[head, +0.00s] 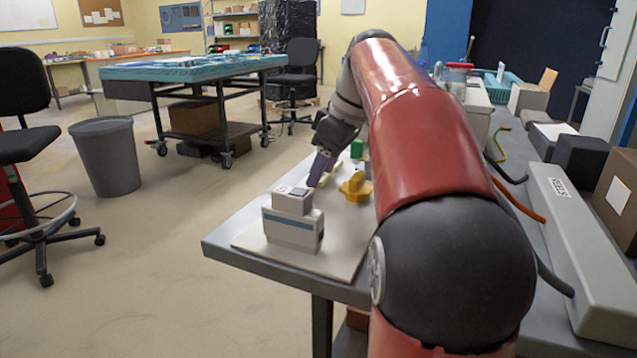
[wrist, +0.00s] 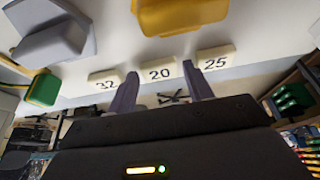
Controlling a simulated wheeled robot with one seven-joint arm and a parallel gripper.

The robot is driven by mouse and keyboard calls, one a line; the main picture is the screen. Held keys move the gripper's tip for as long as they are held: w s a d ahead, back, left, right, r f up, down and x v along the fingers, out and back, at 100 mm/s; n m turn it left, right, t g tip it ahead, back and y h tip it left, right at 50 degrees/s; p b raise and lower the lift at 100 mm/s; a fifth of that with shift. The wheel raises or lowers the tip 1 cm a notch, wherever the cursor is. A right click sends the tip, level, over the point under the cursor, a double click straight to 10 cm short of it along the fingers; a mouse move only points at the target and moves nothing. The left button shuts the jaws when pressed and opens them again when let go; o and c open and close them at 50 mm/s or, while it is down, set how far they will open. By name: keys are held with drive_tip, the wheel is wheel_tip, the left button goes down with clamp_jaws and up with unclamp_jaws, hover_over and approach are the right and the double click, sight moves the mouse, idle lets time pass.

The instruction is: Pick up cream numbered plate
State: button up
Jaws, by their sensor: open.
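In the wrist view, three cream numbered plates sit in a row along the edge of a pale surface: 32 (wrist: 104,79), 20 (wrist: 158,72) and 25 (wrist: 216,59). My gripper (wrist: 160,72) is open, with its two dark fingers apart. The plate 20 shows between the fingertips, the 32 beside the left finger and the 25 beside the right one. I cannot tell whether a finger touches any plate. In the head view, my gripper (head: 318,172) points down at the pale board's far left side, and the plates there are mostly hidden or too small to read.
A yellow part (head: 356,187) stands right of my gripper; it also shows in the wrist view (wrist: 180,14). A green block (head: 356,148) is behind it. A grey box stack (head: 292,232) stands nearer on the board. A grey bin (head: 106,160) is on the floor.

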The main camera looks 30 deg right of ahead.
drive_tip(key=c, duration=0.9)
